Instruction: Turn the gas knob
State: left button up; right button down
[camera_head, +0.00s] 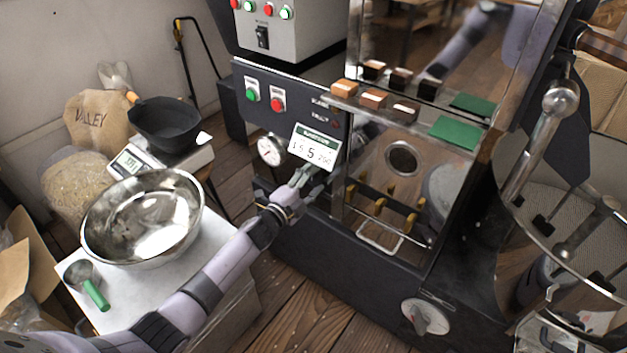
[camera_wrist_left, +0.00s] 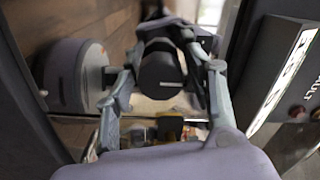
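My left gripper (camera_head: 312,178) reaches the front of the dark roaster panel, just below a white burner display (camera_head: 315,148) and right of a round gauge (camera_head: 270,149). In the left wrist view, a round black knob (camera_wrist_left: 161,72), which appears to be the gas knob, sits between the fingers of the left gripper (camera_wrist_left: 166,48). The fingers close in along both its sides, and their tips look in contact with it. In the head view the knob is hidden behind the gripper. My right gripper is not in view.
A steel bowl (camera_head: 105,228) and a green-handled scoop (camera_head: 95,291) are on a white-topped stand under my left arm. A scale (camera_head: 128,163) with a black pan (camera_head: 168,122) is behind. Green and red buttons (camera_head: 277,104) sit above the gauge. The glass-fronted roaster (camera_head: 445,165) stands close right.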

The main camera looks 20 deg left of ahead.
pick_arm(q)
jog(key=shift+o, duration=0.3)
jog(key=v, duration=1.2)
